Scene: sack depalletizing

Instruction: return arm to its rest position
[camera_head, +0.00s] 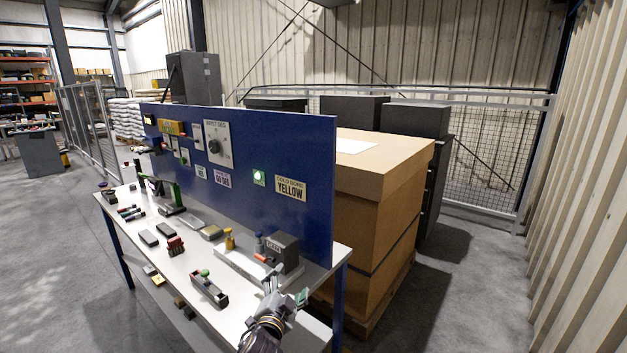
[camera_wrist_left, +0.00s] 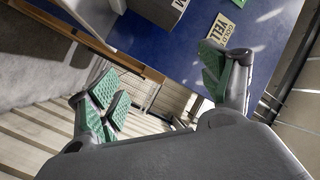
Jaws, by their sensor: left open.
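My left gripper (camera_head: 287,287) shows at the bottom of the head view, near the right front end of the white workbench (camera_head: 150,229). In the left wrist view the same gripper (camera_wrist_left: 165,85) has its two green-padded fingers spread wide, with nothing between them. Its wrist is dark grey and enters from the bottom edge of the head view. The arm behind the wrist is out of frame. My right gripper is in neither view.
A blue upright panel (camera_head: 300,135) with signs and a dial stands along the bench. A grey box (camera_head: 283,250) and a small holder (camera_head: 208,290) sit near the gripper. A large cardboard box (camera_head: 385,190) stands behind at right. Bare floor (camera_head: 475,290) lies at right.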

